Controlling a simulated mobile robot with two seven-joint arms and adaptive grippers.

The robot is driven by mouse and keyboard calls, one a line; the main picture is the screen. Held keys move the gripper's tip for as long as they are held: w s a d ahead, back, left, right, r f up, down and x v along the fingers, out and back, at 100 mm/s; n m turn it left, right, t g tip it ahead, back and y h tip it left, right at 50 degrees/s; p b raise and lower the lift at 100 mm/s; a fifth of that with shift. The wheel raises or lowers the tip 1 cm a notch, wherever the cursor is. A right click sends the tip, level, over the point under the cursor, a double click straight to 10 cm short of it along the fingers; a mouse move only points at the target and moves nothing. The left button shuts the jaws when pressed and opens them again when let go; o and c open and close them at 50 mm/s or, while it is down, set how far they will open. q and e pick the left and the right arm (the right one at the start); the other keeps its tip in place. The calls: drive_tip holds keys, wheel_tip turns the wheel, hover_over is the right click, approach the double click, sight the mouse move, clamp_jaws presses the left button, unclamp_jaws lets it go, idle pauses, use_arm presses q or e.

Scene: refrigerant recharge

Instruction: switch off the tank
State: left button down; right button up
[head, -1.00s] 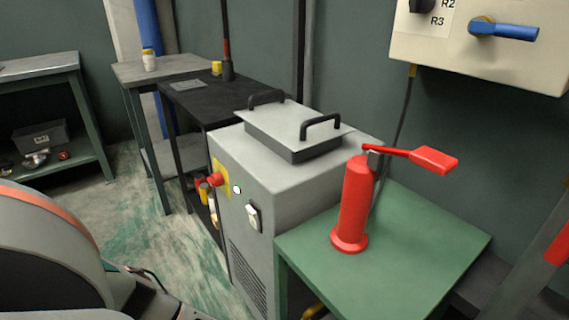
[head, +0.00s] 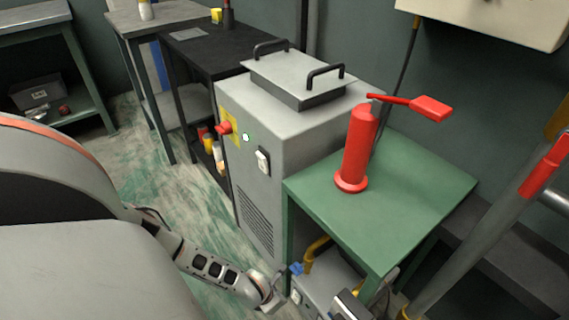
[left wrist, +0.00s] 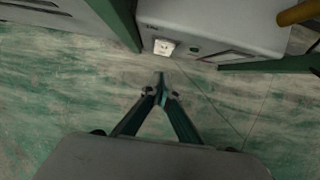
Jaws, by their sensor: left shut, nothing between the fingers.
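A grey cabinet (head: 300,125) with a lid and two black handles stands mid-view; I take it as the tank. Its front has a red knob on a yellow plate (head: 226,128), a lit white button (head: 245,137) and a white rocker switch (head: 263,161). My left gripper (head: 274,298) is low, in front of the green table and below the cabinet's switches. In the left wrist view the left gripper (left wrist: 160,78) is shut and empty, pointing at a grey unit (left wrist: 215,22) with a white switch (left wrist: 164,47), apart from it. My right gripper is not seen.
A green table (head: 400,205) carries a red bottle-shaped device (head: 358,150) with a lever. The grey unit and yellow pipe (head: 316,250) sit beneath it. A black bench (head: 205,48) stands behind. A red-banded pole (head: 543,165) is at right. Floor at left is free.

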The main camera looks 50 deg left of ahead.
use_arm(q)
wheel_tip(320, 180, up, 8)
drive_tip(key=p, duration=0.3)
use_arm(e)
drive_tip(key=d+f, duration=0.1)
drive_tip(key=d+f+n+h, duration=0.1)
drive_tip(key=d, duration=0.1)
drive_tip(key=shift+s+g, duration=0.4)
use_arm(q)
drive_tip(key=shift+s+a, duration=0.1)
drive_tip(key=shift+r, duration=0.1)
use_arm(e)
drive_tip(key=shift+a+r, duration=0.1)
